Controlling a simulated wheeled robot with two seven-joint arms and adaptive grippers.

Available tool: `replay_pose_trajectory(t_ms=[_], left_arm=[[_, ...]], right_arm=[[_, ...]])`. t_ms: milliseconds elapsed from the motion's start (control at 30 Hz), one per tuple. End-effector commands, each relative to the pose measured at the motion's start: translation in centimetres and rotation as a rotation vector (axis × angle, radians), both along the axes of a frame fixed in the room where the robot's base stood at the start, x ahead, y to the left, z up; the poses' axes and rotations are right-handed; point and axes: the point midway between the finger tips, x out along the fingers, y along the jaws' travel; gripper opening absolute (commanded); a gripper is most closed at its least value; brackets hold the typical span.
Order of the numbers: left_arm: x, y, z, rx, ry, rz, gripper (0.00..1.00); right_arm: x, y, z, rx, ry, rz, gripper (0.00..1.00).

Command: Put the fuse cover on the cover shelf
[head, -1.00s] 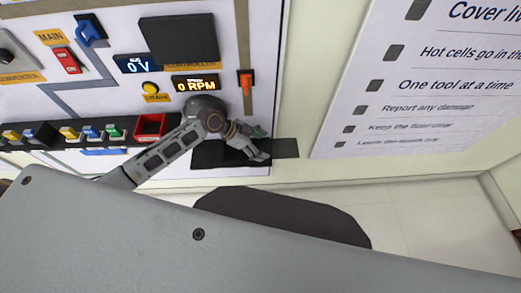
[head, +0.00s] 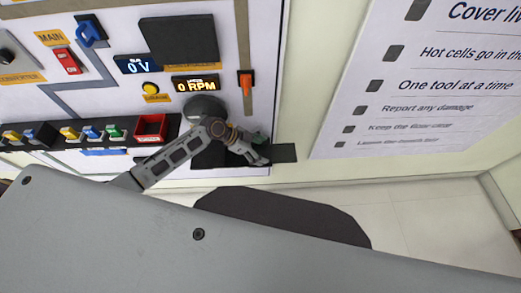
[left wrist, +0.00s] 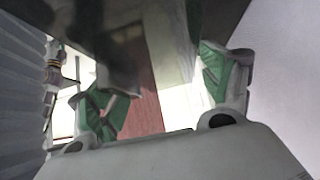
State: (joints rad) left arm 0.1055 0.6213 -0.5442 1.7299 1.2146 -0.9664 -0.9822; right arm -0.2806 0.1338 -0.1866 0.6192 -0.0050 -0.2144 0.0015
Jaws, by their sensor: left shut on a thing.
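My left gripper (head: 262,150) is at the lower right of the wall panel. It is shut on a flat dark plate, which looks like the fuse cover (head: 284,153); its right end sticks out past the fingers. In the left wrist view the glossy dark cover (left wrist: 178,35) spans between the two green-padded fingers. A black ledge, apparently the cover shelf (head: 208,158), is low on the panel, behind and left of the gripper, and partly hidden by my arm. I cannot tell whether the cover touches it. My right gripper is out of view.
A rack with coloured items (head: 80,132) and a red bin (head: 151,128) are left of the gripper. An orange switch (head: 246,80) is above it. A rules sign (head: 420,90) hangs at right. A dark mat (head: 285,215) lies on the floor below.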

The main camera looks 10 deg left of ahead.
Motion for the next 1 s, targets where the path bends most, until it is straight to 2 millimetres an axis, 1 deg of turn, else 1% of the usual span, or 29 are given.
replay_pose_trajectory(t_ms=[367,400,533,1000], left_arm=[[0.04,-0.03,-0.18,-0.001,-0.001,0.001,0.43],[0.0,0.0,-0.24,0.0,0.0,0.0,0.82],[0.0,0.01,-0.19,0.0,0.0,0.0,0.99],[0.0,0.01,-0.11,0.0,0.0,0.0,1.0]], right_arm=[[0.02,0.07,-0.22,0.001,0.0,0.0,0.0],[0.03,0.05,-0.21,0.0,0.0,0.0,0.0],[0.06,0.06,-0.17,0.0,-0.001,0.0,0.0],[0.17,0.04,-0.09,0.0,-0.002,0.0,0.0]])
